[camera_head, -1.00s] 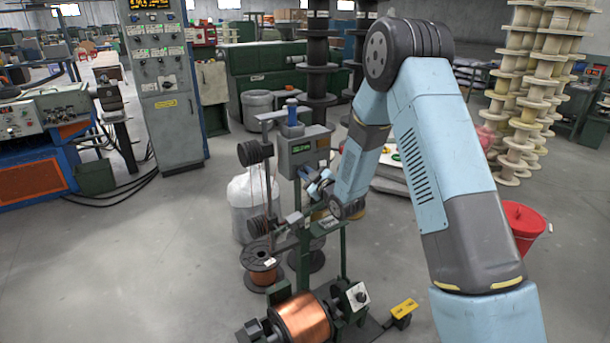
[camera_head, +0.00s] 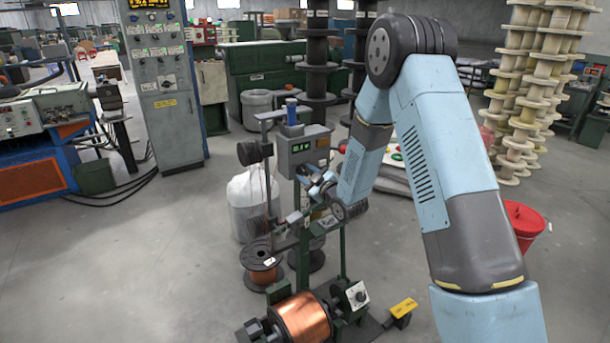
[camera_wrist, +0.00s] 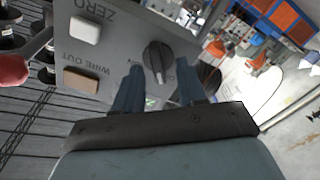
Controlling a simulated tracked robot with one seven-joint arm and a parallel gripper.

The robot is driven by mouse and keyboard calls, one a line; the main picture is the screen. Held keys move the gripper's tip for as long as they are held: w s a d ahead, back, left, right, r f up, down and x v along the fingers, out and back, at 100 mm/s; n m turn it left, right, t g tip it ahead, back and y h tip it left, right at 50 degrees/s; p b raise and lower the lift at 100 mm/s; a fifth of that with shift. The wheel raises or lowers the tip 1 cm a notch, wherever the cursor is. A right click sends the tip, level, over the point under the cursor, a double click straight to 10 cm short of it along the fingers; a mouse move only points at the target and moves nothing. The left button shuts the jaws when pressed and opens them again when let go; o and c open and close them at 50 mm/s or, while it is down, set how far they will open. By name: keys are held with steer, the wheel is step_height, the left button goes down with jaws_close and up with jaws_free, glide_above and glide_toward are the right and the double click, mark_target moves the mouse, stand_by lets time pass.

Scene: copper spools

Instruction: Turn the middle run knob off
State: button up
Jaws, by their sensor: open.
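A dark round knob (camera_wrist: 158,57) with a pale pointer line sits on a grey panel (camera_wrist: 112,45) in the wrist view; part of its lettering is too small to read. My gripper (camera_wrist: 160,76) is open, with one blue finger on each side just below the knob. I cannot tell whether either finger touches it. In the head view my gripper (camera_head: 320,187) is beside the grey control box (camera_head: 303,148) with a green display, and the knob is hidden there. Another dark knob on a white dial (camera_head: 358,294) sits lower on the winding machine.
A white button (camera_wrist: 85,30) and a tan button (camera_wrist: 81,81) labelled WIRE OUT are on the same panel. A red knob-like part (camera_wrist: 12,70) is at its left. Below stand a copper spool (camera_head: 305,317) and a smaller one (camera_head: 262,262).

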steer(key=v, duration=1.2)
steer(key=shift+s+d, duration=0.1)
steer(key=s+d+r+m+g+h, duration=0.2)
steer(key=s+d+r+m+h, duration=0.15)
steer(key=d+r, duration=0.35)
steer(key=s+d+r+m+g+h, duration=0.1)
steer(key=s+d+r+m+h, duration=0.35)
steer(key=r, duration=0.55)
steer(key=s+d+r+m+g, duration=0.1)
steer(key=s+r+m+g, duration=0.1)
steer(key=s, duration=0.6)
steer(key=s+d+r+m+g+h, duration=0.1)
steer(key=s+d+r+m+g, duration=0.1)
steer(key=s, duration=0.7)
steer(key=s+d+r+m+g+h, duration=0.1)
steer(key=s+d+r+m+g, duration=0.1)
steer(key=s, duration=0.7)
steer(key=shift+r, duration=0.4)
steer(key=shift+d, duration=0.1)
